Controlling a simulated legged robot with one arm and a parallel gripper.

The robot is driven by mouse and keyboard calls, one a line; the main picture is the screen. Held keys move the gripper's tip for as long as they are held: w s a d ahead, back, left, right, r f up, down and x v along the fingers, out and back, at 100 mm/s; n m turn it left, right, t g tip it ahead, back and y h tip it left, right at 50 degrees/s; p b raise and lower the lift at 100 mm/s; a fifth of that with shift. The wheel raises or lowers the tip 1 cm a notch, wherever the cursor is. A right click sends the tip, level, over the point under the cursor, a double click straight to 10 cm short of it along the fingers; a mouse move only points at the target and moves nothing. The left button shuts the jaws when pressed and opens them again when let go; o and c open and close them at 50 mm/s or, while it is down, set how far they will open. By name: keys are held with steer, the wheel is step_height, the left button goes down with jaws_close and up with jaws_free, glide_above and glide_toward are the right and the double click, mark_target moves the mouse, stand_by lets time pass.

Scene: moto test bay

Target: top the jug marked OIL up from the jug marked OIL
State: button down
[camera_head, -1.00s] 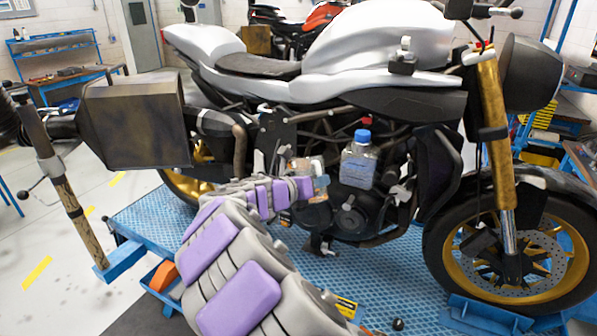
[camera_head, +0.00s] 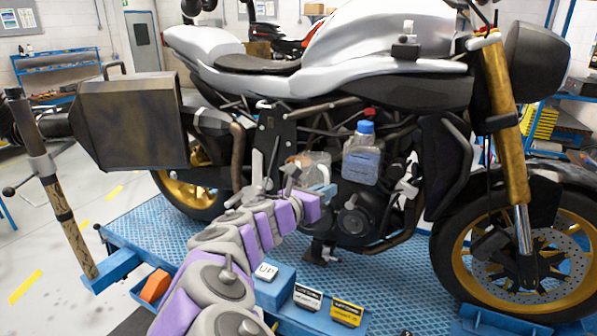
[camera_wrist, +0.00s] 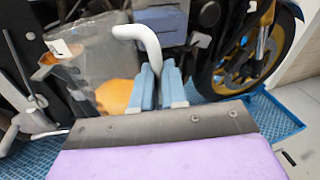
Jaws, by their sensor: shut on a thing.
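My gripper (camera_wrist: 158,88) is shut on the pale handle of a clear jug (camera_wrist: 85,68). Orange liquid shows low inside this jug, and a small white label sits near its top left; I cannot read its marking. In the head view the held jug (camera_head: 316,166) is partly hidden by my gripper (camera_head: 322,193), in front of the engine. A second clear jug (camera_head: 361,162) with a blue cap stands upright just right of it, against the motorcycle's side. Its marking is too small to read. The two jugs look apart.
The motorcycle (camera_head: 330,70) stands on a blue textured platform (camera_head: 390,275). A blue block marked UP (camera_head: 272,284), a white-labelled plate (camera_head: 307,298) and a yellow-labelled plate (camera_head: 347,313) lie at its front. An orange object (camera_head: 155,285) sits in a blue tray at lower left.

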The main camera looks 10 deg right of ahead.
steer(key=shift+s+f+m+b, duration=0.25)
steer(key=shift+m+b, duration=0.05)
steer(key=shift+b, duration=0.15)
steer(key=b, duration=0.1)
steer(key=s+f+m+b, duration=0.1)
steer(key=b, duration=0.1)
steer(key=shift+d+f+t+h, duration=0.15)
steer(key=shift+t+h, duration=0.15)
steer(key=shift+t, duration=0.1)
steer(key=s+r+p, duration=0.1)
steer(key=s+r, duration=0.1)
steer(key=s+r+p, duration=0.1)
steer(key=s, duration=0.1)
steer(key=shift+d+p, duration=0.3)
steer(key=shift+p, duration=0.05)
stand_by(0.4)
